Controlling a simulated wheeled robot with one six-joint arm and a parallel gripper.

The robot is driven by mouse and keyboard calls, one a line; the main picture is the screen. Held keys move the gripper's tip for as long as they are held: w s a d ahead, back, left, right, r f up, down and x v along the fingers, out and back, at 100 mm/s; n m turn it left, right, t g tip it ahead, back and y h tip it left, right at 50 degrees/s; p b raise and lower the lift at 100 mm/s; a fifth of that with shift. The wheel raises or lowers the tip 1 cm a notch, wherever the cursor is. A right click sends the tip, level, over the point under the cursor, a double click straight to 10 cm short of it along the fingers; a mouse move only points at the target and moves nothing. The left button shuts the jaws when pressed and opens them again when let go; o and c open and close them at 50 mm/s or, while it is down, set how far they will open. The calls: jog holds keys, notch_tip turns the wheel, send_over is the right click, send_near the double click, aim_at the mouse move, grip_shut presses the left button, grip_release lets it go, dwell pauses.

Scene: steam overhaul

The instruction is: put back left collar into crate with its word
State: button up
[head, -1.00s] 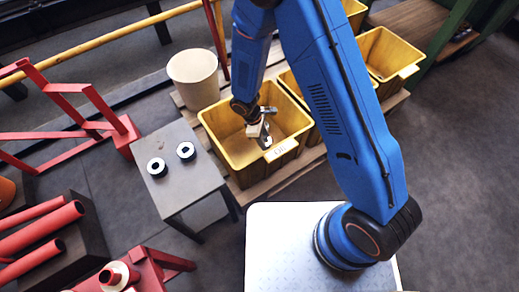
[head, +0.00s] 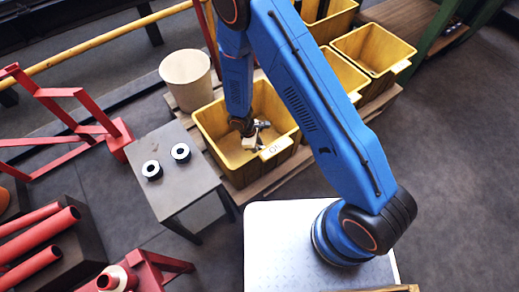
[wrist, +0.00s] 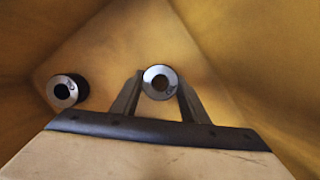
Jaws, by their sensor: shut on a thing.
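My gripper (head: 257,138) is inside the front-left yellow crate (head: 225,170), pointing down. In the wrist view its two fingers (wrist: 159,100) are shut on a round collar (wrist: 160,72) with a bright metal face and a central hole. The collar's face bears a small mark that I cannot read. A second collar (wrist: 72,82) lies on the crate floor to the left, apart from the fingers. The crate's white label (head: 275,148) is small and hard to read. Whether the held collar touches the floor is unclear.
Two dark-sided collars (head: 152,178) (head: 181,160) stand on the grey table (head: 180,195) left of the crate. More yellow crates (head: 385,38) line the pallet behind. A beige bin (head: 186,90) stands at the crate's back left. Red frames and pipes are at far left.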

jog(key=shift+f, duration=0.2)
jog(key=o, duration=1.4)
jog(key=shift+o, duration=0.2)
jog(key=v, duration=1.2)
jog(key=shift+r, duration=0.25)
jog(key=shift+w+r, duration=0.1)
